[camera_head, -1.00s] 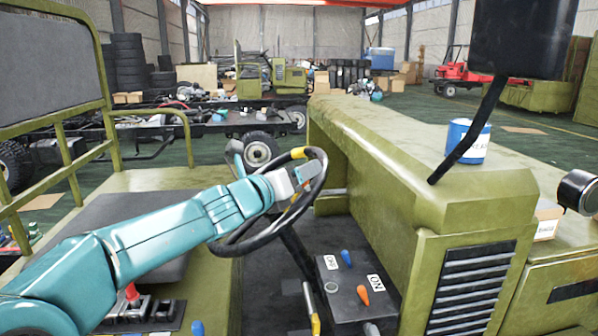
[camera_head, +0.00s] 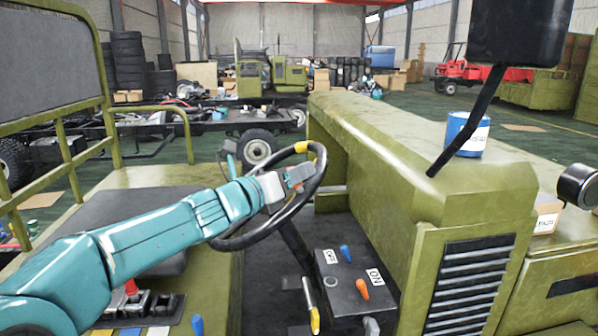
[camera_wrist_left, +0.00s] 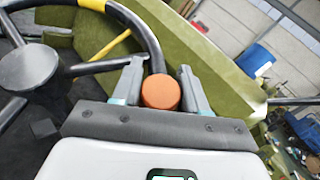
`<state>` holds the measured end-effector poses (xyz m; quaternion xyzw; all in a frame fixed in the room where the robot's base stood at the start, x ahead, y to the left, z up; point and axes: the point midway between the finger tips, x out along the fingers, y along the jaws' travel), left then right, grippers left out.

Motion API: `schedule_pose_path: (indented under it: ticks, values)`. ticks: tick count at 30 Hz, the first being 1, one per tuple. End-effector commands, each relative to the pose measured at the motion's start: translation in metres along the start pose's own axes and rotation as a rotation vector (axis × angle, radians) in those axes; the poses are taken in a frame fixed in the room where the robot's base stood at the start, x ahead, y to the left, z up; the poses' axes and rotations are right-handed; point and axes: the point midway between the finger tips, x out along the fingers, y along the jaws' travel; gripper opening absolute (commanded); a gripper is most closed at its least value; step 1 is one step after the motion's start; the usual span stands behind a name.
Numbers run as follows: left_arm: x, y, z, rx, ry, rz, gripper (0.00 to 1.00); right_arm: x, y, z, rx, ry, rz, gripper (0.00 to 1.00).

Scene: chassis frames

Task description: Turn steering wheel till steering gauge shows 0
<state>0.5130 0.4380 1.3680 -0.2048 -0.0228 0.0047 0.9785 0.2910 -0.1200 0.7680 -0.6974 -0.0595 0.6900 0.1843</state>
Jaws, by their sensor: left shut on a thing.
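The black steering wheel (camera_head: 240,241) stands tilted in the middle of the head view, with a yellow band at the top of its rim. In the left wrist view its hub (camera_wrist_left: 28,68), spokes and yellow-marked rim fill the left side. My left gripper (camera_head: 303,176) is at the wheel's upper right rim. In the left wrist view its two fingers (camera_wrist_left: 160,85) stand on either side of an orange round knob (camera_wrist_left: 160,93) at the rim, and it is shut on the knob. I cannot make out a steering gauge. My right gripper is not in view.
A control box with a blue lever (camera_head: 345,252) and an orange lever (camera_head: 362,288) stands below the wheel. The green hood (camera_head: 400,150) lies to the right, with a blue can (camera_head: 466,135) on it. A dark mirror (camera_head: 518,35) on a stalk rises at the right.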

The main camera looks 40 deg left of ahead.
Motion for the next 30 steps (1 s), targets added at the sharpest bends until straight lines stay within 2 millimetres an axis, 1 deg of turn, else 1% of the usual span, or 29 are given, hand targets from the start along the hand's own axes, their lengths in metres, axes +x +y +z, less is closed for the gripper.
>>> schedule_pose_path:
  ticks: [1,6,13,21,30]
  values:
    - [-0.007,0.004,-0.003,0.016,-0.005,-0.024,0.00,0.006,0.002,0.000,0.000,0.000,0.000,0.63]
    - [-0.027,0.011,-0.014,0.071,-0.006,-0.147,0.00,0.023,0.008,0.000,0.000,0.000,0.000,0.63]
    - [-0.052,0.021,-0.024,0.144,-0.004,-0.309,0.00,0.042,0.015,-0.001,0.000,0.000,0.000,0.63]
    - [-0.072,0.032,-0.030,0.205,-0.005,-0.453,0.00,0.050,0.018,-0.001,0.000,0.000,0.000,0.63]
    - [-0.081,0.037,-0.032,0.236,-0.007,-0.523,0.00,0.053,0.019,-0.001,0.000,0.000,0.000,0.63]
